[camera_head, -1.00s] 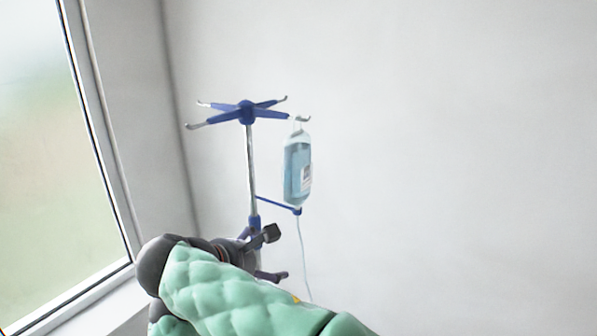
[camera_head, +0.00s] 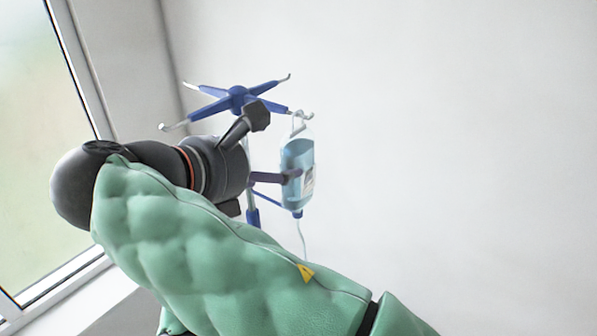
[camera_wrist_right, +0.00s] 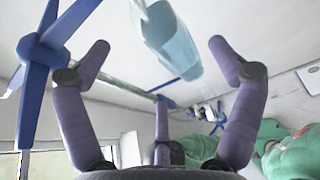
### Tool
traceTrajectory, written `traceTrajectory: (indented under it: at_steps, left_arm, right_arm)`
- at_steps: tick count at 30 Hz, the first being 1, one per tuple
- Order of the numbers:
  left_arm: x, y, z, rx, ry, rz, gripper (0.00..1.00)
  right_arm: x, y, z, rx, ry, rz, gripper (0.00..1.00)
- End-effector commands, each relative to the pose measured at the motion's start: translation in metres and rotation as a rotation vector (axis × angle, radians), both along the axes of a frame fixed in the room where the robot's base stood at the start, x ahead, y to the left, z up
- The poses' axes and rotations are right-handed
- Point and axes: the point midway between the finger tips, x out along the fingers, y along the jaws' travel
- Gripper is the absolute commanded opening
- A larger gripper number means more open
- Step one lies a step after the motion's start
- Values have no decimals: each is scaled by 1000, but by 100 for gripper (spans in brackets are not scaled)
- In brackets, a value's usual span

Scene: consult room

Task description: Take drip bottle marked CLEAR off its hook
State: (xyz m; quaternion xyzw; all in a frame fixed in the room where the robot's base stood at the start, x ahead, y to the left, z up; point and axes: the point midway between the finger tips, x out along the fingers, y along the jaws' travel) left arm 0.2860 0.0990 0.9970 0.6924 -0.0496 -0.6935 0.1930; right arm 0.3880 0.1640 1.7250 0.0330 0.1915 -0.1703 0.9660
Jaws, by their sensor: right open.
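The drip bottle (camera_head: 297,160) is clear with pale blue liquid and a white label too small to read. It hangs upright from the hook (camera_head: 303,114) at the right end of the drip stand's (camera_head: 237,99) blue top. My right gripper (camera_head: 292,176) is open beside the bottle, with one finger overlapping its left side in the head view. In the right wrist view the bottle (camera_wrist_right: 172,45) shows beyond and between the spread purple fingers of the gripper (camera_wrist_right: 160,60). I cannot tell whether they touch it. My left gripper is not in view.
The stand's blue hook arms (camera_wrist_right: 38,55) are close to the gripper's left finger in the right wrist view. A thin tube (camera_head: 302,238) hangs below the bottle. A window (camera_head: 40,130) is at the left. The wall (camera_head: 450,150) to the right is bare.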

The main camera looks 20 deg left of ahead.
Motion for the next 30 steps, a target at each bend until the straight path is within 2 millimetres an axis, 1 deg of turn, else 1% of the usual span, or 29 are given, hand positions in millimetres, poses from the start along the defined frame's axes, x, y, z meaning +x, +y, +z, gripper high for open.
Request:
traceTrajectory:
  at_steps: [1,3,11,17,21,24,30]
  left_arm:
    - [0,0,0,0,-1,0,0]
    - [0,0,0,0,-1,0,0]
    - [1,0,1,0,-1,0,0]
    - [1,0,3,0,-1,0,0]
    - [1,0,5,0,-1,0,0]
    - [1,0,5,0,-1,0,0]
    - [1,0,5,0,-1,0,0]
  right_arm:
    - [7,-3,-3,0,1,-2,92]
    - [15,-6,-7,-1,1,-3,92]
    - [30,-11,-15,1,1,-1,92]
    - [51,-20,-31,1,2,-2,92]
    - [64,-24,-36,1,1,-1,92]
    - [68,-25,-38,1,1,0,92]
    - [68,-25,-38,2,0,1,92]
